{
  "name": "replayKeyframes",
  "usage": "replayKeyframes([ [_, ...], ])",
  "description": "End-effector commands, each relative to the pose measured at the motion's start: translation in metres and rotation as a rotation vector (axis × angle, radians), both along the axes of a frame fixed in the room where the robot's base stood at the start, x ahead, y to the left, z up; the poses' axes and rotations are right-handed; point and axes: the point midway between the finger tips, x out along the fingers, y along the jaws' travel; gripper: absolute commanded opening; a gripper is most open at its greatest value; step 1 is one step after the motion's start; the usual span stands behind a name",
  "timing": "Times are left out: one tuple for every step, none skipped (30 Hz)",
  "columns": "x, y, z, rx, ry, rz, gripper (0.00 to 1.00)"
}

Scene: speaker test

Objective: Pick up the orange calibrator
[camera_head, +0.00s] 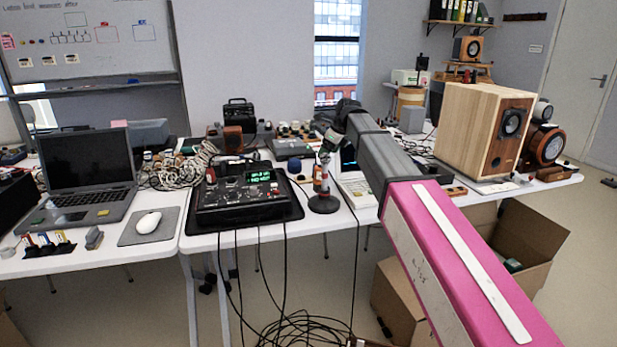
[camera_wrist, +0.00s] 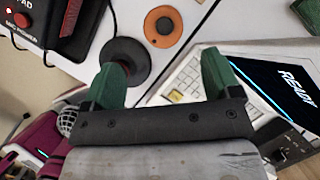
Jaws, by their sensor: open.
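A black round base (camera_wrist: 125,50) is partly hidden behind the left finger. The orange round piece is not clearly seen there.
A device with a dark mixer-like panel (camera_head: 240,195) stands left of the stand. A small computer with a keyboard (camera_wrist: 185,82) is on the right. A large wooden speaker (camera_head: 465,130) stands further right. Cables hang off the front edge.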

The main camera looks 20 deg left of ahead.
Motion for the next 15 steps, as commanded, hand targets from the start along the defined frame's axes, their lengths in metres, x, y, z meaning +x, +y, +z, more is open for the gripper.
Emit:
replayKeyframes([
  [0.0, 0.001, -0.004, -0.001, 0.0, 0.0, 0.83],
  [0.001, 0.002, -0.006, -0.001, 0.001, 0.0, 0.83],
  [0.001, 0.004, -0.01, -0.001, 0.001, 0.0, 0.83],
  [0.001, 0.005, -0.014, -0.001, 0.001, 0.0, 0.83],
  [0.002, 0.007, -0.018, -0.001, 0.001, 0.0, 0.83],
  [0.002, 0.009, -0.023, -0.001, 0.001, 0.0, 0.83],
  [0.003, 0.011, -0.027, -0.001, 0.001, 0.0, 0.83],
  [0.003, 0.013, -0.032, -0.001, 0.001, 0.0, 0.83],
  [0.004, 0.015, -0.038, -0.001, 0.001, 0.0, 0.83],
  [0.004, 0.017, -0.041, -0.001, 0.001, 0.0, 0.83],
  [0.005, 0.018, -0.044, -0.001, 0.001, 0.0, 0.83],
  [0.005, 0.019, -0.047, -0.001, 0.001, 0.001, 0.83],
  [0.005, 0.02, -0.049, -0.001, 0.001, 0.001, 0.83],
  [0.005, 0.021, -0.05, 0.0, 0.0, 0.001, 0.83],
  [0.006, 0.021, -0.052, 0.0, 0.0, 0.001, 0.83],
])
